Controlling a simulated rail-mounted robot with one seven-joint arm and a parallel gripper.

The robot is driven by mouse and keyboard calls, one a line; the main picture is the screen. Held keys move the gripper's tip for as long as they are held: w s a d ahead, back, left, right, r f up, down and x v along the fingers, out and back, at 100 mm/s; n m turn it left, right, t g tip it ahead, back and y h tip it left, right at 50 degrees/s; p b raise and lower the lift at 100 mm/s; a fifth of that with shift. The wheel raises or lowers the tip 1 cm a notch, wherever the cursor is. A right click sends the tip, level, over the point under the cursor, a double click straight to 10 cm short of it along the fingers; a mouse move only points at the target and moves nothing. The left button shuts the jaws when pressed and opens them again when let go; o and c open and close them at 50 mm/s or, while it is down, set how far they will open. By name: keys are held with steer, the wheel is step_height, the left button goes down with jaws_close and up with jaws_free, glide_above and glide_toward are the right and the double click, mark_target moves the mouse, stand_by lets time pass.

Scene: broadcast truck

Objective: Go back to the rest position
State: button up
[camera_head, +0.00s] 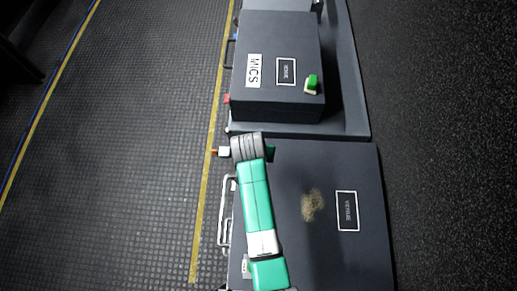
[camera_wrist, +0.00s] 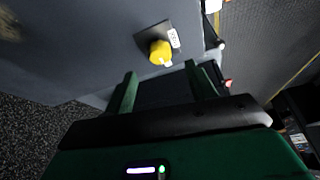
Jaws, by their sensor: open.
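My arm reaches up over the lower dark case in the head view, with its grey wrist end near that case's upper edge. Only a bit of green shows beyond the wrist there, so the fingers are mostly hidden. In the wrist view my gripper (camera_wrist: 164,82) has its two green fingers apart with nothing held between them. A yellow knob-like thing (camera_wrist: 160,52) on a dark square plate with a white label lies beyond the fingertips, apart from them.
The lower case (camera_head: 360,260) has a tan, rough patch (camera_head: 312,206) and a framed label. Beyond it stands a dark case marked MICS (camera_head: 275,40), with a small green and white object (camera_head: 311,84) on top. Open ribbed floor (camera_head: 130,150) lies left, beyond a yellow line.

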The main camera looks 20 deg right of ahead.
steer(key=shift+v, duration=0.9)
steer(key=w+a+r+n+t, duration=0.1)
steer(key=w+r+t, duration=0.2)
steer(key=r, duration=0.5)
steer(key=w+a+r+t, duration=0.15)
steer(key=w+r, duration=0.25)
steer(key=r, duration=0.4)
steer(key=a+r+n+t, duration=0.35)
steer(key=r+t, duration=0.45)
steer(key=r, duration=1.4)
steer(key=s+a+r+n+t+y, duration=0.1)
steer(key=s+a+r+t, duration=0.3)
steer(key=s+r, duration=0.6)
steer(key=s+a+r+n+t+y, duration=0.2)
steer(key=s+a+r+t, duration=0.3)
steer(key=r, duration=0.9)
step_height(320, 180, up, 21)
steer(key=s+p, duration=0.2)
steer(key=p, duration=1.7)
steer(key=shift+s+d, duration=0.15)
steer(key=shift+d, duration=0.1)
